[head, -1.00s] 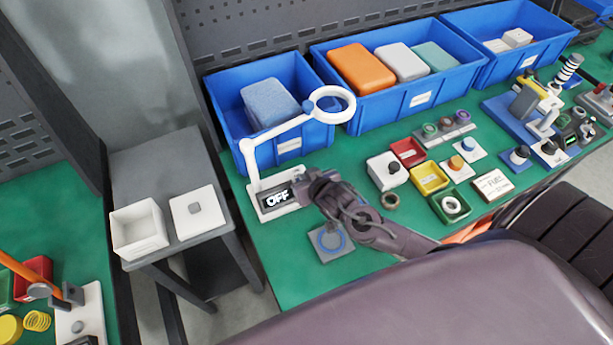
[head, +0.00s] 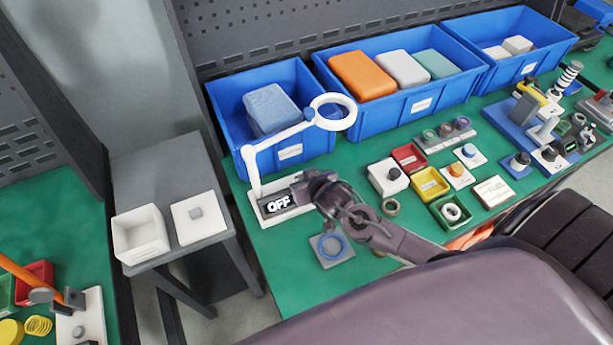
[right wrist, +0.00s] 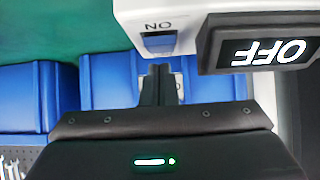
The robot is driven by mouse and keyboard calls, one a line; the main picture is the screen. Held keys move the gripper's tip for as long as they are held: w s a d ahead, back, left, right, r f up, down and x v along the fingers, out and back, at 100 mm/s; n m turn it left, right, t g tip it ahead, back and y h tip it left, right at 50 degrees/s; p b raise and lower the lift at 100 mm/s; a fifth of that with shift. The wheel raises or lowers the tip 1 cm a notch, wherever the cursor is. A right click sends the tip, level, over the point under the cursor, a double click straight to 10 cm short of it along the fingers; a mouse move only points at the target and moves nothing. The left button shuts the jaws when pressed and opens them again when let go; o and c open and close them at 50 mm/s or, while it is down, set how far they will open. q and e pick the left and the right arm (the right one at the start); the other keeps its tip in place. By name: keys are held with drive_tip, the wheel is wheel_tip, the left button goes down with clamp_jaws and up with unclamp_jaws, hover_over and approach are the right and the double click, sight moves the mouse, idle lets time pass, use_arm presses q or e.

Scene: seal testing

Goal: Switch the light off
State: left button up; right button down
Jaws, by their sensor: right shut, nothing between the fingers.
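The white lamp (head: 283,133) with a ring head stands on the green bench in front of the left blue bin. Its base carries a black display (head: 278,204) that reads OFF. The display also shows upside down in the right wrist view (right wrist: 262,46), beside a blue switch (right wrist: 159,43) marked ON on the white base. My right gripper (head: 302,190) is at the right end of the lamp base. In the right wrist view its fingers (right wrist: 160,72) are shut and empty, with their tips close to the switch; I cannot tell whether they touch it. My left gripper is out of view.
Blue bins (head: 395,109) line the back of the bench. A grey pad with a blue ring (head: 331,245) lies in front of the lamp. Small coloured trays (head: 429,184) and fixtures are to the right. A grey side table (head: 160,165) stands left.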

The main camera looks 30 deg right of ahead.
drive_tip(key=r+p, duration=0.4)
drive_tip(key=r, duration=0.1)
drive_tip(key=shift+w+p, duration=0.3)
drive_tip(key=shift+w, duration=0.1)
drive_tip(key=shift+s+b, duration=0.65)
drive_tip(key=shift+s, duration=0.05)
drive_tip(key=s+r+b, duration=0.1)
drive_tip(key=s+r, duration=0.4)
drive_tip(key=r, duration=0.1)
drive_tip(key=shift+a+r, duration=0.15)
drive_tip(key=shift+r, duration=0.25)
